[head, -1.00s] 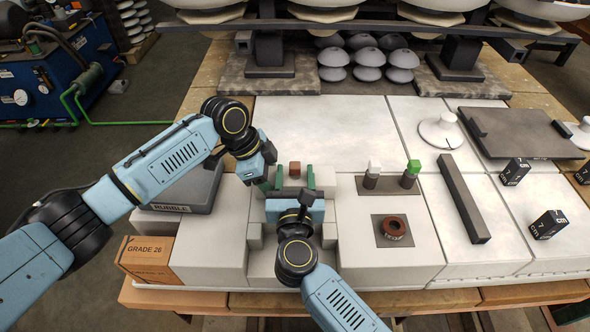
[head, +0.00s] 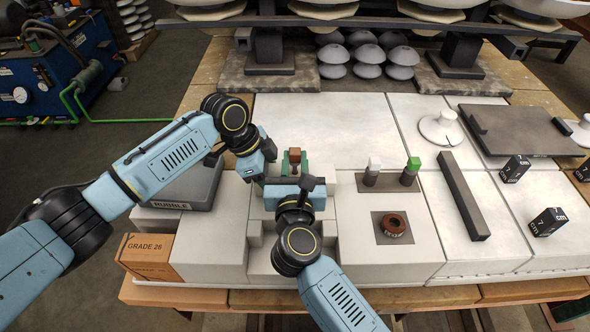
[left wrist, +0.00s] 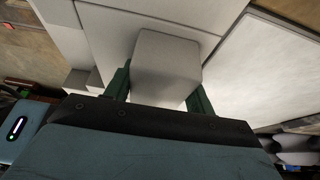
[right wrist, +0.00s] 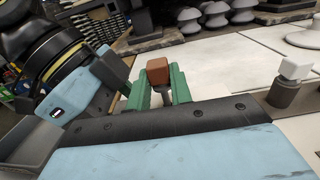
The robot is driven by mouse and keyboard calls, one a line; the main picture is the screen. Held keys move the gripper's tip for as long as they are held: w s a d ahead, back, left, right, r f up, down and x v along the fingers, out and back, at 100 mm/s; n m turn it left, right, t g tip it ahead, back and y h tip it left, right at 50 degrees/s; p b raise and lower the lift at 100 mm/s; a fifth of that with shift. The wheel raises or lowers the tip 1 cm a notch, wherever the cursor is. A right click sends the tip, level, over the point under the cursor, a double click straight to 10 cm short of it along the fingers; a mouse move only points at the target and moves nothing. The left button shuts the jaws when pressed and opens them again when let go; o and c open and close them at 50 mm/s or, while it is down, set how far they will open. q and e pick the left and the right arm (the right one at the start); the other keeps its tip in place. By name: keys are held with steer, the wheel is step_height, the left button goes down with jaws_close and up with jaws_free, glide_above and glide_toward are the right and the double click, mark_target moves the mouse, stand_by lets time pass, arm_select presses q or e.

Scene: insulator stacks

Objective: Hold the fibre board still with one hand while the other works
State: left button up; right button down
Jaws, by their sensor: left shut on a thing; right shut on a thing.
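My right gripper (head: 295,163) has its green fingers shut on a small brown block (head: 295,153). In the right wrist view the brown block (right wrist: 158,70) sits between the fingertips. My left gripper (left wrist: 158,85) is shut on a pale grey block (left wrist: 168,55), with one green finger on each side of it. In the head view the left gripper's blue body (head: 255,165) is just left of the right gripper, which hides much of its grip. I cannot tell for sure which held piece is the fibre board.
A dark plate with white-topped (head: 374,164) and green-topped (head: 413,164) posts stands right of the grippers. A long dark bar (head: 463,200) is further right. A grey rubble bin (head: 190,190) is at left. The white bench behind is clear.

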arm_select(q)
steer(key=o, duration=1.2)
steer(key=shift+c, duration=0.2)
arm_select(e)
step_height(320, 180, up, 7)
steer(key=shift+f, duration=0.15)
arm_select(q)
steer(key=v, duration=1.2)
